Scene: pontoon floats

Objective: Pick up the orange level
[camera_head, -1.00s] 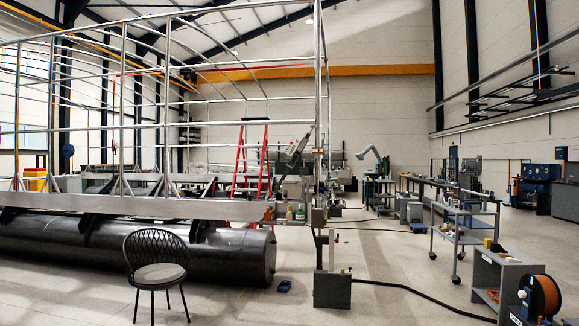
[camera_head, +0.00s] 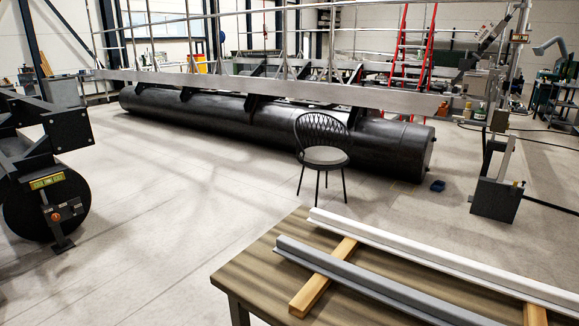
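I cannot pick out an orange level for certain. A small dark device with orange-red parts (camera_head: 66,212) is at the front of the black float at the left; it is too small to identify. A yellow-green level-like bar (camera_head: 47,181) sits just above it. Neither of my grippers is in view.
A wooden table (camera_head: 255,268) at the lower right bears a white beam (camera_head: 420,248) and a grey beam (camera_head: 365,280) on wooden blocks (camera_head: 322,281). A black chair (camera_head: 322,150) stands before a long black float (camera_head: 240,118). Floor at left centre is clear.

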